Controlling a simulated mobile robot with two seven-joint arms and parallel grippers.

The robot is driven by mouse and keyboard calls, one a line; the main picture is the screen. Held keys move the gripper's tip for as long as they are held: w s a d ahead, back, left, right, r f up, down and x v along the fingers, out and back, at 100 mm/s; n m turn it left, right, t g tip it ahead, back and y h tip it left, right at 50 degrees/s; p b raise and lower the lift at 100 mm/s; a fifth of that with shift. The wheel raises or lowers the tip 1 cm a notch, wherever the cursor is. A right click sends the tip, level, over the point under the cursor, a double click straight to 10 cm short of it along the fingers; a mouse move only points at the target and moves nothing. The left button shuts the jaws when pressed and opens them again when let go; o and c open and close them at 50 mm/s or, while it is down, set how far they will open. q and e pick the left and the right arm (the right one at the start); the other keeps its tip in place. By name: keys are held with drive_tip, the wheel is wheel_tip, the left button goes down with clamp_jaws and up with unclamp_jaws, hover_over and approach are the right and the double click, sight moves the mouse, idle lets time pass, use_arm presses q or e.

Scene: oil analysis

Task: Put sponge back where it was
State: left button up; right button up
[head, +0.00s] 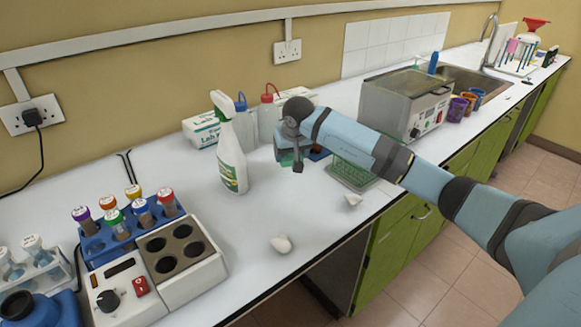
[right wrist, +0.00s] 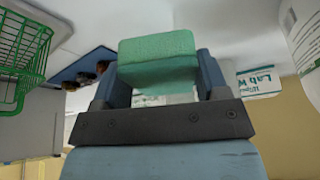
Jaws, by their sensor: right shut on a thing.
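The green sponge (right wrist: 158,55) is held between the two fingers of my right gripper in the right wrist view. My right gripper (right wrist: 158,78) is shut on it. In the head view my right gripper (head: 297,163) points down above the back part of the counter, to the right of the spray bottle. A small green patch beside it there looks like the sponge, mostly hidden by the gripper. My left gripper is in neither view.
A white spray bottle (head: 230,150) stands left of my right gripper. A green wire basket (head: 352,173) lies to its right, before a heated bath (head: 405,105). A tube rack (head: 125,232) and heating block (head: 160,285) are at left.

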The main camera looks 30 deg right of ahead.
sight(290, 175)
drive_tip(key=shift+f, duration=2.3)
drive_tip(key=shift+f, duration=0.15)
drive_tip(key=o, duration=0.9)
drive_tip(key=shift+r, duration=0.3)
drive_tip(key=v, duration=1.1)
drive_tip(key=shift+s+r, duration=0.25)
drive_tip(key=shift+r, duration=0.05)
